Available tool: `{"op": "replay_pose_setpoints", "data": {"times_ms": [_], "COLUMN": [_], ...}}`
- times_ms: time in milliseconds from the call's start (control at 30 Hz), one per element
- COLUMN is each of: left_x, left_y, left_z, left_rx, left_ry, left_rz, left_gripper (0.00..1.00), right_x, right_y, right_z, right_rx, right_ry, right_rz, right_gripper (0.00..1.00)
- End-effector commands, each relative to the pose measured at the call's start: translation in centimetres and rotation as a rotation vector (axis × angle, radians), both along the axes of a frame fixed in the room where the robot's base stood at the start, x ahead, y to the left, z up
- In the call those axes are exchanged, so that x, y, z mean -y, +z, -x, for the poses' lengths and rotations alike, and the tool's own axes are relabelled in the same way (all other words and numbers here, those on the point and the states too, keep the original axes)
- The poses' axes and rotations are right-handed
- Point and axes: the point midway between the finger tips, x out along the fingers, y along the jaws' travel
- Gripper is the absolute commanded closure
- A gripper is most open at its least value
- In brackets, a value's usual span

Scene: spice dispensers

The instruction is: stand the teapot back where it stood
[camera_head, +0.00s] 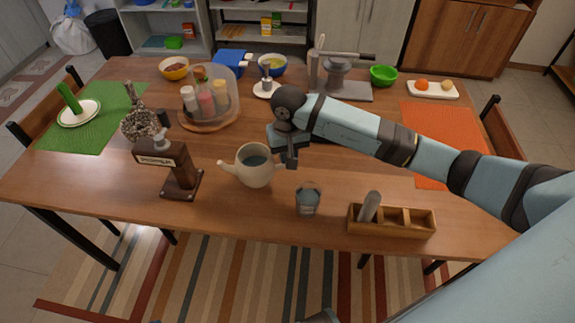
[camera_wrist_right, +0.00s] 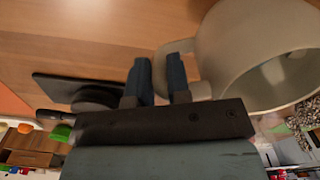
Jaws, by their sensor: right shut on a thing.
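The cream teapot (camera_head: 254,166) is upright and open-topped, near the middle of the table in the head view, with its spout to the left. Its inside looks grey-blue. In the right wrist view its round body (camera_wrist_right: 262,48) fills the upper right. My right gripper (camera_head: 291,157) is shut on the teapot's handle, on the pot's right side; both fingers (camera_wrist_right: 160,80) show around the handle in the wrist view. Whether the pot's base touches the table cannot be told.
A small glass (camera_head: 307,201) and a wooden divided box (camera_head: 391,221) stand to the front right. A wooden dispenser (camera_head: 180,170) stands to the left. A dark flat slab (camera_wrist_right: 60,88) lies beyond my right gripper. A carousel of bottles (camera_head: 208,103) stands behind.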

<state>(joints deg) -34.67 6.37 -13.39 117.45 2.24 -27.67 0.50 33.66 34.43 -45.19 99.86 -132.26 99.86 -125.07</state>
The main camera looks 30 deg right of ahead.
Motion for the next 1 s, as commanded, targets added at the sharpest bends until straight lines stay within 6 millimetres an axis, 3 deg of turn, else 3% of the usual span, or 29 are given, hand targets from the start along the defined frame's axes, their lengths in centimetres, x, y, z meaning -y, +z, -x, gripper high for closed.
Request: {"op": "replay_pose_setpoints", "data": {"times_ms": [167,433,833,867,900,967,1000], "left_x": [-0.1,-0.4,-0.3,-0.2,-0.2,-0.1,0.0], "left_y": [0.0,0.2,-0.1,-0.1,0.1,0.1,0.2], "left_z": [0.0,0.0,-0.1,-0.1,-0.1,-0.1,-0.1], "left_rx": [0.001,0.007,0.010,0.011,0.011,0.011,0.012], "left_ry": [-0.003,-0.009,-0.008,-0.007,-0.008,-0.006,-0.005], "left_rz": [-0.004,-0.012,-0.010,-0.009,-0.008,-0.005,-0.003], "left_gripper": [1.00,1.00,1.00,1.00,1.00,1.00,1.00], "right_x": [0.0,-0.1,0.0,0.0,0.0,0.0,0.0], "right_y": [-1.0,-4.6,-5.3,-5.3,-5.2,-5.2,-5.2], "right_z": [0.0,0.0,-0.1,0.0,0.0,0.0,0.0], "right_rx": [0.001,0.000,0.003,0.001,0.001,0.001,0.001], "right_ry": [-0.001,-0.001,0.000,0.000,0.000,0.000,0.000], "right_rz": [-0.001,-0.002,0.001,0.001,0.001,0.001,0.001], "right_gripper": [1.00,1.00,1.00,0.80,0.71,0.57,0.57]}}
